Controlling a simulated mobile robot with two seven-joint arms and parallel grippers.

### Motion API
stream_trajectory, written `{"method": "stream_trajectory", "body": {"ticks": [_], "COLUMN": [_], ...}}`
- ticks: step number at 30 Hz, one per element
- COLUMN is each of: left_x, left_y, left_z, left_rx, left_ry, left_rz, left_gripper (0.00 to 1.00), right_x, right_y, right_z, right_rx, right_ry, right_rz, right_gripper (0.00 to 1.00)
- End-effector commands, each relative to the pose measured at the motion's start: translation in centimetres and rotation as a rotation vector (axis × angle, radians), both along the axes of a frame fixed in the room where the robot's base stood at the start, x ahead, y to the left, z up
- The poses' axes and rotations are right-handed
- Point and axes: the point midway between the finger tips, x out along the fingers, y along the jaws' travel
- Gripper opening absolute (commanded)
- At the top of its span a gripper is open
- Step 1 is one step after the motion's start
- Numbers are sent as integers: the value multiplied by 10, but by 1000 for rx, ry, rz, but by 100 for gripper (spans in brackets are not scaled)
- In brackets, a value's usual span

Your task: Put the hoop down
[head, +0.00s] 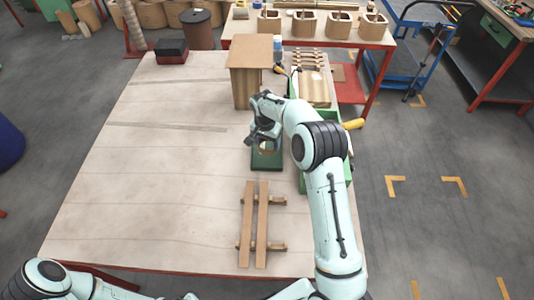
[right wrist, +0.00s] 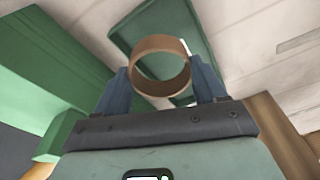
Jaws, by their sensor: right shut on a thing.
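The hoop (right wrist: 160,66) is a brown ring. In the right wrist view it sits between the two fingers of my right gripper (right wrist: 163,85), which is shut on it. In the head view the hoop (head: 266,148) shows only in part below my right gripper (head: 262,138), over a dark green tray (head: 266,163). The tray also shows behind the hoop in the right wrist view (right wrist: 122,38). I cannot tell whether the hoop touches the tray. My left arm shows at the bottom left of the head view, but its gripper is out of view.
A wooden box-like stand (head: 250,55) is just beyond my right gripper. A green crate (head: 338,180) stands right of the tray, partly behind my arm. A wooden rack of slats (head: 247,225) lies nearer. The left half of the table (head: 150,180) is mostly clear.

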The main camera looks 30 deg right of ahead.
Motion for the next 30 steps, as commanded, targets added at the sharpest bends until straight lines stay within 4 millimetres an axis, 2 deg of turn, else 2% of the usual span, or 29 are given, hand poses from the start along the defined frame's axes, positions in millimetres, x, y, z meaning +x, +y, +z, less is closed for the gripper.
{"method": "stream_trajectory", "body": {"ticks": [3,11,18,29,30], "left_x": [0,1,2,1,1], "left_y": [0,0,0,0,0], "left_z": [0,1,2,1,1], "left_rx": [0,-1,0,0,0], "left_ry": [0,-2,-3,-2,-2], "left_rz": [0,-1,0,0,0], "left_gripper": [0,0,0,0,0], "right_x": [0,1,1,1,1], "right_y": [0,0,0,0,0], "right_z": [-21,-40,-73,-77,-77], "right_rx": [0,0,-1,-1,-1], "right_ry": [1,0,0,-2,-3], "right_rz": [0,0,1,1,1], "right_gripper": [42,42,42,42,77]}}
